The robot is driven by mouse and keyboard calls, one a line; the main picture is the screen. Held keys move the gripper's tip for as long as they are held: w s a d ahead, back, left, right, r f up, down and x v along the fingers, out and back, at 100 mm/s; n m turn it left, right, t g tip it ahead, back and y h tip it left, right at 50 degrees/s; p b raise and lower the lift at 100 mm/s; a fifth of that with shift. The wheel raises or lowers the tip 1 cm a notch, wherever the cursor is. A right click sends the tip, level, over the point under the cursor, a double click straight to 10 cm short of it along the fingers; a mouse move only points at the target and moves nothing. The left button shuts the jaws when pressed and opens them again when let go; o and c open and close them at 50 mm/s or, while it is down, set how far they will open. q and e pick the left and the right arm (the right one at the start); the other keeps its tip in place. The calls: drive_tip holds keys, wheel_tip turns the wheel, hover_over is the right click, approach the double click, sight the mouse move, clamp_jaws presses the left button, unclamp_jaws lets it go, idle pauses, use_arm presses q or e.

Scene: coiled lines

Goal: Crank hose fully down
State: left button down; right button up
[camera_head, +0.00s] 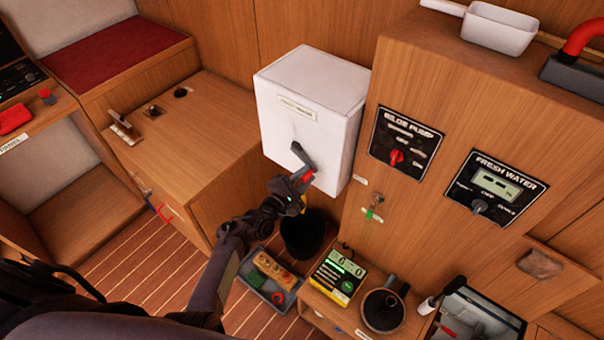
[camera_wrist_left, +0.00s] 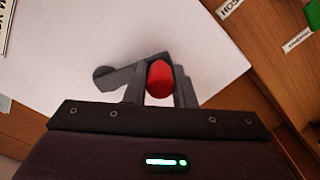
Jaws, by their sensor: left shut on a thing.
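A white box (camera_head: 310,105) with a label on its front is mounted beside the wooden panel. A grey crank arm (camera_head: 303,155) with a red knob sits on its front face, pointing down and to the right. My left gripper (camera_head: 303,182) is shut on the red knob. In the left wrist view the red knob (camera_wrist_left: 159,79) sits between the two fingers, and the crank arm (camera_wrist_left: 128,75) runs left to its hub. The hose itself cannot be made out. My right gripper does not show.
A wooden panel with a bilge pump switch (camera_head: 397,157) and a fresh water display (camera_head: 495,184) stands right of the box. Below are a dark bucket (camera_head: 303,240), a tray of small items (camera_head: 250,275), a green-and-yellow meter (camera_head: 338,275) and a pan (camera_head: 383,310).

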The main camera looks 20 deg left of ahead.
use_arm(q)
drive_tip(key=shift+s+d+n, duration=0.1)
drive_tip(key=shift+d+n, duration=0.1)
drive_tip(key=shift+n, duration=0.1)
drive_tip(key=c, duration=1.2)
unclamp_jaws()
drive_tip(key=shift+r, duration=0.15)
drive_tip(key=shift+s+a, duration=0.15)
drive_tip(key=shift+s, duration=0.05)
drive_tip(key=v, duration=0.7)
drive_tip(key=shift+s, duration=0.15)
